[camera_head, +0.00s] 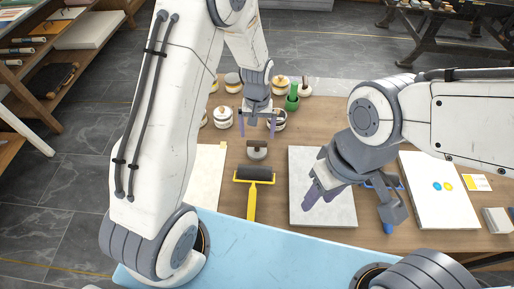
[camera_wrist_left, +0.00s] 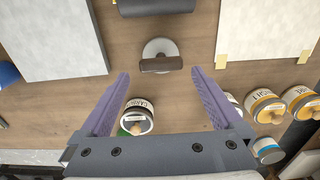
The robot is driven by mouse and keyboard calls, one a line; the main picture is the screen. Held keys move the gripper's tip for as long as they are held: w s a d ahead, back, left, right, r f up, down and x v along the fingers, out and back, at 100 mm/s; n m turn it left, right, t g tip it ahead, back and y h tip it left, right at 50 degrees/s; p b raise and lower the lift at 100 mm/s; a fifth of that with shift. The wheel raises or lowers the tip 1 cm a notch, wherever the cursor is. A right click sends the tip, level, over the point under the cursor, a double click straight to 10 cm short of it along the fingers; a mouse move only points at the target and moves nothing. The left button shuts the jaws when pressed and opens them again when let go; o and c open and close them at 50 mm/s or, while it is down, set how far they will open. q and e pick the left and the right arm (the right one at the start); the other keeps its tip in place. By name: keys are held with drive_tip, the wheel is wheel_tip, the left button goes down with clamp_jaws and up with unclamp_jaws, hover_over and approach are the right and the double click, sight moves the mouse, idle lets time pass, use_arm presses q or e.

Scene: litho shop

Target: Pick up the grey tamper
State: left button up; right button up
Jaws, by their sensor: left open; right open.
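The grey tamper (camera_head: 257,152) stands on the wooden table, with a round grey base and a brown bar handle on top. It also shows in the left wrist view (camera_wrist_left: 160,49), just beyond the fingertips and centred between them. My left gripper (camera_head: 257,126) is open and empty, on the far side of the tamper in the head view and apart from it. Its two purple fingers show on either side in the left wrist view (camera_wrist_left: 160,74). My right gripper (camera_head: 322,194) is open above the grey stone slab, to the right of the tamper.
A black roller with a yellow handle (camera_head: 252,200) lies in front of the tamper. A grey slab (camera_head: 302,165) is right of it, and paper (camera_head: 208,165) left. A jar labelled CARBON (camera_wrist_left: 137,115) and several other jars stand behind. A green object (camera_head: 292,97) is among them.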

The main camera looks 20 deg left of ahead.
sight(257, 142)
use_arm(q)
drive_tip(key=shift+f, duration=0.8)
drive_tip(key=f, duration=0.2)
drive_tip(key=f+p, duration=0.1)
drive_tip(key=f, duration=0.1)
drive_tip(key=shift+w+a, duration=0.15)
drive_tip(key=shift+w, duration=0.05)
drive_tip(key=shift+f, duration=0.6)
drive_tip(key=c, duration=1.3)
drive_tip(key=shift+c, duration=0.2)
drive_tip(key=shift+w+r, duration=0.1)
drive_tip(key=shift+r, duration=0.05)
drive_tip(key=r, duration=0.2)
drive_tip(key=r+b, duration=0.1)
drive_tip(key=r, duration=0.1)
drive_tip(key=shift+w+d, duration=0.1)
drive_tip(key=shift+d, duration=0.15)
drive_tip(key=w+d+r+b, duration=0.1)
drive_tip(key=w+d+r, duration=0.1)
drive_tip(key=d+r, duration=0.4)
drive_tip(key=d, duration=0.5)
drive_tip(key=shift+w+r+b, duration=0.15)
drive_tip(key=shift+r+b, duration=0.15)
drive_tip(key=shift+r, duration=0.1)
